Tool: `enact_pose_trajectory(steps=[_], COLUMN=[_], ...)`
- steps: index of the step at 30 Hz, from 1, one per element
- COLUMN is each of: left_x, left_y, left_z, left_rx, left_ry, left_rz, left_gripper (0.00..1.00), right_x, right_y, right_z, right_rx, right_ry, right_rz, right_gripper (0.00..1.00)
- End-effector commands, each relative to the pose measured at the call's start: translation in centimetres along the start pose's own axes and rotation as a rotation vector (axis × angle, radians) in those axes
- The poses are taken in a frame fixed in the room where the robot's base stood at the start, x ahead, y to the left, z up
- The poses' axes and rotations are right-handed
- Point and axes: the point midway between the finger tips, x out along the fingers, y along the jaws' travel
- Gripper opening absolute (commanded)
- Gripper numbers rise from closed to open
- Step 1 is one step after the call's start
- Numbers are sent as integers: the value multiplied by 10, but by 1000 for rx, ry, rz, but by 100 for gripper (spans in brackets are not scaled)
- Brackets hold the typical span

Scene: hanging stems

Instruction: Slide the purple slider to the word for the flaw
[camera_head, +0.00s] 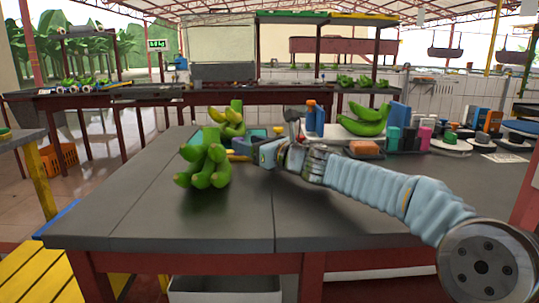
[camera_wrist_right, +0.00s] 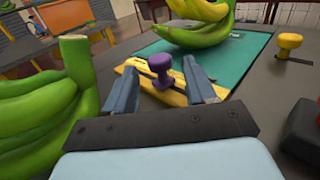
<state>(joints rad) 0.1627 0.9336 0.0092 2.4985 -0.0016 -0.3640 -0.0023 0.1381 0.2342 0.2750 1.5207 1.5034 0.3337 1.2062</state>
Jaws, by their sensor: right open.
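The purple slider (camera_wrist_right: 161,70) stands up as a knob on a yellow strip (camera_wrist_right: 148,89) in the right wrist view. My right gripper (camera_wrist_right: 160,78) is open, with one finger on each side of the slider; I cannot tell whether either finger touches it. The yellow strip's end (camera_head: 238,156) shows beside the gripper. No words on the strip are legible, and the gripper hides part of it. My left gripper is not in view.
A green banana bunch (camera_head: 204,167) stands close left of my right gripper. Another bunch (camera_head: 228,123) is behind, over a teal mat (camera_wrist_right: 238,58). A yellow knob (camera_wrist_right: 290,42) is at the right. The table's front (camera_head: 180,222) is clear.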

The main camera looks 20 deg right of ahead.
Motion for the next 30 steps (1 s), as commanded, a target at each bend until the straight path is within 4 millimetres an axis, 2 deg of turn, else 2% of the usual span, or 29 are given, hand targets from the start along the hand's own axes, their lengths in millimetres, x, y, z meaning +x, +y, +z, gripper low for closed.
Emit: enact_pose_trajectory(steps=[3,9,15,23,30], left_x=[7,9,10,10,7], left_y=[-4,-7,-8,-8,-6], left_z=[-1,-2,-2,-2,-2], left_rx=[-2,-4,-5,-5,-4], left_ry=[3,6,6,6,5], left_rz=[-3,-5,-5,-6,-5], left_gripper=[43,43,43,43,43], right_x=[-32,-72,-89,-90,-94], right_y=[-1,0,0,0,-10], right_z=[-2,-1,0,0,3], right_rx=[-3,-1,1,1,2], right_ry=[0,0,0,0,-8], right_rz=[-5,-4,-1,0,3], right_gripper=[55,55,55,55,18])
